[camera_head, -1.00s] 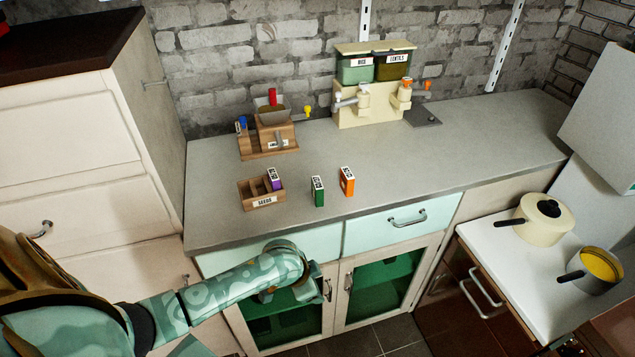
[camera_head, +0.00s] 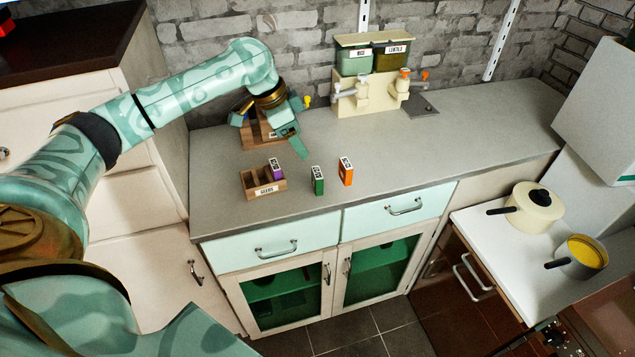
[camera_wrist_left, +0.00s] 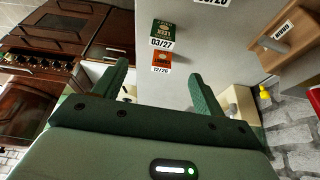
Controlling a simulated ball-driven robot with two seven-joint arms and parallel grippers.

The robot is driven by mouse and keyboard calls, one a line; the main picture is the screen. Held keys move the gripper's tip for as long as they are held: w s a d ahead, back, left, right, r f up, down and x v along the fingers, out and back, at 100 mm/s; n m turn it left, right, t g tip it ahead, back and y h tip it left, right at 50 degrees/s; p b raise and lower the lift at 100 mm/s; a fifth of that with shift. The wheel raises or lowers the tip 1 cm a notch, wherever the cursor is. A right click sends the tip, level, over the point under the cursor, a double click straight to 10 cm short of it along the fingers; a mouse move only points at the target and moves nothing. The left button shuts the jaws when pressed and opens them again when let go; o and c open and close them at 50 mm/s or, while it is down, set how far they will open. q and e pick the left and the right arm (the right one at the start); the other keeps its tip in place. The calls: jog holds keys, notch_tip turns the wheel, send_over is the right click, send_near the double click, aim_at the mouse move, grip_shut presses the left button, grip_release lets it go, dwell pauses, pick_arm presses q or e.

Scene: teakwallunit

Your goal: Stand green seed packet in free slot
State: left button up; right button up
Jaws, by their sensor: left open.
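The green seed packet (camera_head: 318,181) stands upright on the grey counter; it also shows in the left wrist view (camera_wrist_left: 165,32), with a 03/27 label. The wooden seeds box (camera_head: 264,189) stands to its left and holds a purple packet (camera_head: 275,169) towards its right side. Empty room shows in the box left of the purple packet. An orange packet (camera_head: 346,172) stands upright just right of the green one. My left gripper (camera_head: 301,129) is open and empty above the counter, behind the packets. Its spread fingers show in the left wrist view (camera_wrist_left: 160,88). My right gripper is out of view.
A wooden unit (camera_head: 256,132) stands behind the box, partly hidden by my left gripper. A cream dispenser (camera_head: 365,98) with rice and lentils stands at the back. The counter (camera_head: 460,140) is clear on the right. Two pots (camera_head: 540,208) stand lower right.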

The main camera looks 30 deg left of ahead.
pick_arm(q)
jog(key=b, duration=0.2)
send_over(316, 172)
jog(key=s, duration=0.2)
notch_tip(316, 172, down, 7)
jog(key=f, duration=0.2)
jog(key=w+f+b, duration=0.1)
jog(key=f, duration=0.1)
jog(key=shift+w+a+f, duration=0.15)
jog(key=shift+f, duration=0.05)
jog(key=shift+w+f, duration=0.15)
jog(key=shift+f, duration=0.1)
jog(key=shift+r, duration=0.1)
jog(key=c, duration=1.1)
